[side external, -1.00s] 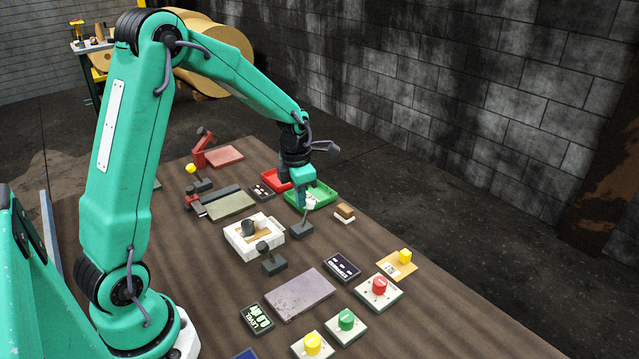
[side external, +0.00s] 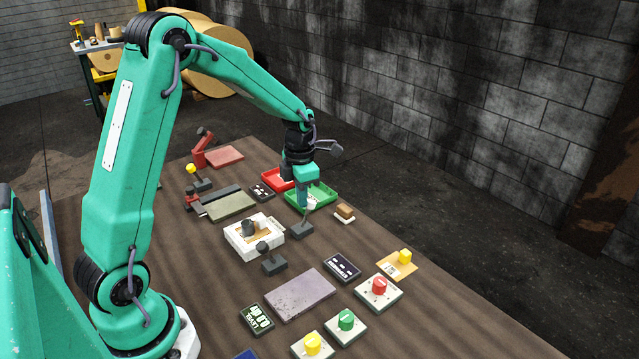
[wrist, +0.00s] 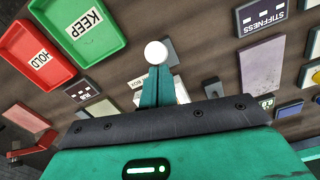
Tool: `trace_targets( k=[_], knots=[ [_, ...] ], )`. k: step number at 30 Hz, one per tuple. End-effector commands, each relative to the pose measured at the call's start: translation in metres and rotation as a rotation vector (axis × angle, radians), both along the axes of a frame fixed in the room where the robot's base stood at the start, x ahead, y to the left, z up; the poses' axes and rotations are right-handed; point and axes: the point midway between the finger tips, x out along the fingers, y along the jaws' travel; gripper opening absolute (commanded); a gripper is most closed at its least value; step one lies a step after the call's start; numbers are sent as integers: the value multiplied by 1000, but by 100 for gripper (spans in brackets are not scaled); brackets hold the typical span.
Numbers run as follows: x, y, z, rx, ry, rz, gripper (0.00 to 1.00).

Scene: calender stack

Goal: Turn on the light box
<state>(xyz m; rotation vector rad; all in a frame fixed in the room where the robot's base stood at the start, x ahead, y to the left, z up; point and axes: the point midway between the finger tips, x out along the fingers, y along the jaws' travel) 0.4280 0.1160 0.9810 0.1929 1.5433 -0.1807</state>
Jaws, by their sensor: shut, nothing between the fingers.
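A lever with a white ball knob (wrist: 156,52) stands on a dark base (side external: 302,230) near the green tray. My gripper (side external: 303,203) points down at the knob, its fingers shut and empty. In the wrist view the knob shows just beyond my fingertips (wrist: 159,70); whether they touch cannot be told. A white box (side external: 242,245), which looks like the light box, sits left of the lever with small items on its top. In the wrist view my fingers hide most of the area there, and a label partly reading "BOX" shows beside them.
The green KEEP tray (wrist: 95,48) and red HOLD tray (wrist: 20,40) lie behind the lever. A dark-knobbed lever (side external: 272,261) stands in front of the white box. Red (side external: 379,290), green (side external: 346,325) and yellow (side external: 312,346) knobs are nearer. A small brown block (side external: 344,211) is to the right.

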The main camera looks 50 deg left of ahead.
Motion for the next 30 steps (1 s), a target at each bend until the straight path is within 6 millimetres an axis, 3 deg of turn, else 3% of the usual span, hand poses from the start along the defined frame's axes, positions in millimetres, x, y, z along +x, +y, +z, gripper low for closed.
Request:
trace_targets(
  k=[1,5,19,30],
  knots=[
    [17,-2,-2,16,-60,-13,0],
    [13,-1,0,15,-56,-13,0],
    [-34,10,17,2,-5,0,0],
    [-5,7,47,1,-3,-1,0]
  ],
)
